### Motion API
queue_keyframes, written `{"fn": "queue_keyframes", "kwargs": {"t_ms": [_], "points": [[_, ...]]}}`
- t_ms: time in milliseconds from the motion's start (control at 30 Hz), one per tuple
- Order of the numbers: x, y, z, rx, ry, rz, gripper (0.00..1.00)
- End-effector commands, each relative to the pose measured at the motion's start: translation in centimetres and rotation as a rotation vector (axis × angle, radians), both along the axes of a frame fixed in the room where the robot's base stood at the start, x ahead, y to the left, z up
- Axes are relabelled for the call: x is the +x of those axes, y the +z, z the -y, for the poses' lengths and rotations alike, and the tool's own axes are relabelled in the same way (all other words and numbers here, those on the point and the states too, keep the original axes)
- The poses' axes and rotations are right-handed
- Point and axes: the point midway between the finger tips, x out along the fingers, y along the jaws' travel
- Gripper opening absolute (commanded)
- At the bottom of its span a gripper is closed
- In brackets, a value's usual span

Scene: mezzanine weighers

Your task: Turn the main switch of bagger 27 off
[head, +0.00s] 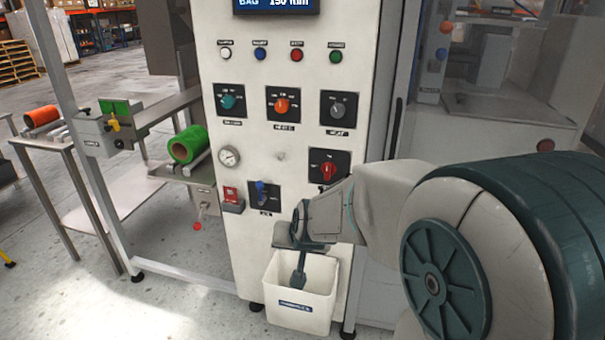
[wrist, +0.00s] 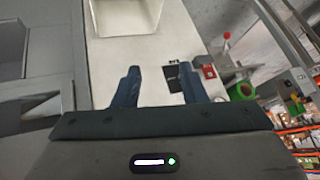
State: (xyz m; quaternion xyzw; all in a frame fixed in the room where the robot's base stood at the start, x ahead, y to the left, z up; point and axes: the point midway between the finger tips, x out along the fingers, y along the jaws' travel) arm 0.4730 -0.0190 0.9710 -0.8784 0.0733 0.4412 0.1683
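A red rotary knob (head: 327,173) on a black plate sits on the right of the white cabinet front, just above my forearm; its label is too small to read. I cannot confirm from lettering which control is the main switch. My gripper (head: 299,262) is in front of the lower cabinet, below the red knob and over the white bin, apart from the knob. In the wrist view my gripper (wrist: 158,84) has its two dark blue fingers spread with nothing between them. The red knob is not seen in the wrist view.
Orange (head: 281,105), teal (head: 228,102) and grey (head: 338,108) knobs sit higher. A blue-handled switch (head: 262,191) and red box switch (head: 232,198) are left of my gripper. A white bin (head: 288,308) stands below. A green roll (head: 188,146) is at left.

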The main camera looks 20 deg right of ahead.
Motion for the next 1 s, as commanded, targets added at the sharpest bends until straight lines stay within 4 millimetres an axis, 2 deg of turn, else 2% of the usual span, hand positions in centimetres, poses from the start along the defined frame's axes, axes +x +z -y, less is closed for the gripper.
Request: {"fn": "queue_keyframes", "kwargs": {"t_ms": [33, 200, 400, 500, 633, 800, 1000], "points": [[2.1, -2.2, 0.8, -0.006, -0.049, 0.038, 0.38], [8.1, -5.7, 4.5, -0.073, -0.225, 0.220, 0.38], [12.8, -8.5, 9.7, -0.242, -0.395, 0.462, 0.38], [14.4, -9.0, 11.8, -0.356, -0.445, 0.601, 0.38], [15.6, -8.6, 13.2, -0.510, -0.471, 0.792, 0.38], [16.2, -7.2, 13.1, -0.669, -0.449, 1.005, 0.38], [16.3, -6.0, 12.3, -0.754, -0.417, 1.134, 0.38]]}}
